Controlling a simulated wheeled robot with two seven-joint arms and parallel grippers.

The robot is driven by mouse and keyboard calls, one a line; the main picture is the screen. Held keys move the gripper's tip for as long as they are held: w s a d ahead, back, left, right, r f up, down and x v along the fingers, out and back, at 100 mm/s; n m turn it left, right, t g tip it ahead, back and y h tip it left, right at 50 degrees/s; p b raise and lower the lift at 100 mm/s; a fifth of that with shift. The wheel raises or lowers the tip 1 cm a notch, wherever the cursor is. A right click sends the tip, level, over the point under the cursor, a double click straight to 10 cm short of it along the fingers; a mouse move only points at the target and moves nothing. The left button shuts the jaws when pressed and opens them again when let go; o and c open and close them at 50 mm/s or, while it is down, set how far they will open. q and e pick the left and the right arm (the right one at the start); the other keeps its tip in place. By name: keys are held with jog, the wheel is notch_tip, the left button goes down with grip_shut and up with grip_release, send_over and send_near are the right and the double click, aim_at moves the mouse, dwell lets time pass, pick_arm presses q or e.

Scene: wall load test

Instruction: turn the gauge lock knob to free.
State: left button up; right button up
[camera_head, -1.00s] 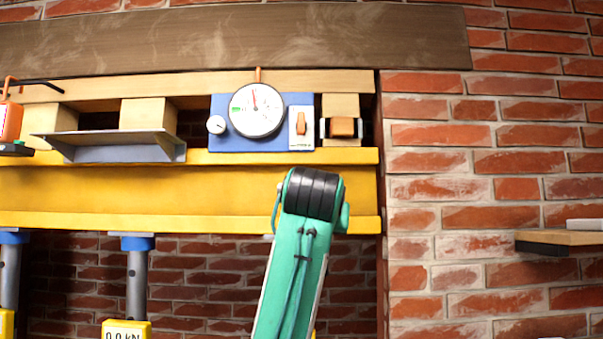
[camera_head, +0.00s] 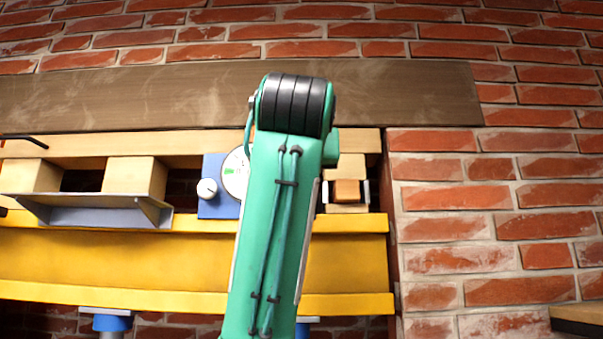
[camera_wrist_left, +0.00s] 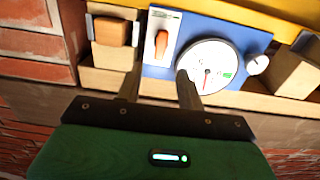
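A small round white knob (camera_head: 207,188), which I take for the gauge lock knob, sits on the blue panel (camera_head: 216,208) left of the round gauge (camera_head: 234,176). My green arm hides most of the gauge. In the left wrist view, upside down, the white knob (camera_wrist_left: 257,65) is right of the gauge (camera_wrist_left: 207,66), and the orange lever (camera_wrist_left: 162,43) on a white plate is left of it. Any setting marks are too small to read. My left gripper (camera_wrist_left: 157,78) is open and empty, fingertips by the gauge and lever, apart from the knob. My right gripper is out of view.
The panel stands above a yellow beam (camera_head: 150,261), under a long dark board (camera_head: 150,95). A grey bracket shelf (camera_head: 90,212) is to the left. A brown block (camera_head: 347,191) in a holder is to the right. A wooden ledge (camera_head: 582,315) juts out at lower right.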

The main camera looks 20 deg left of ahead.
pick_arm(q)
jog(key=p+x, duration=0.4)
jog(key=x, duration=0.5)
jog(key=shift+f, duration=0.15)
jog(key=c, duration=0.8)
